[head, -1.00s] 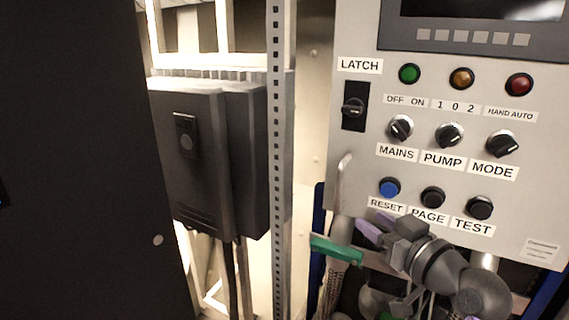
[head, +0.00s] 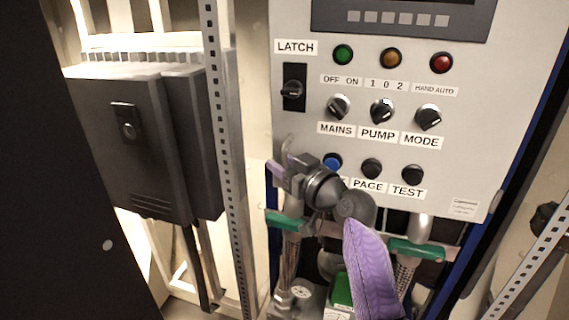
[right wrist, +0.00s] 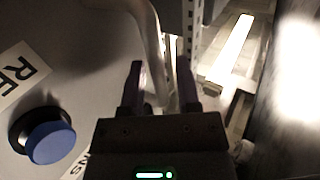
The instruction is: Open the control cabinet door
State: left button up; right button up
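The control cabinet door (head: 455,150) is the pale grey panel with lamps, knobs and buttons. I cannot tell whether it stands slightly ajar. Its black LATCH knob (head: 292,90) is near the upper left edge. A bent metal handle (head: 287,150) is at the door's lower left edge, partly hidden by my right gripper (head: 279,166). In the right wrist view the handle (right wrist: 148,38) runs down between the two dark fingers of the right gripper (right wrist: 160,82). These fingers are apart, and no grip on the handle shows. My left gripper is out of view.
The blue RESET button (head: 332,161) is just right of the gripper. Pipes with green levers (head: 415,249) are below the door. A perforated metal post (head: 222,150) and a dark grey box (head: 130,140) stand to the left. A dark panel fills the far left.

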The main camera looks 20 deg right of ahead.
grip_shut()
dwell(1.2)
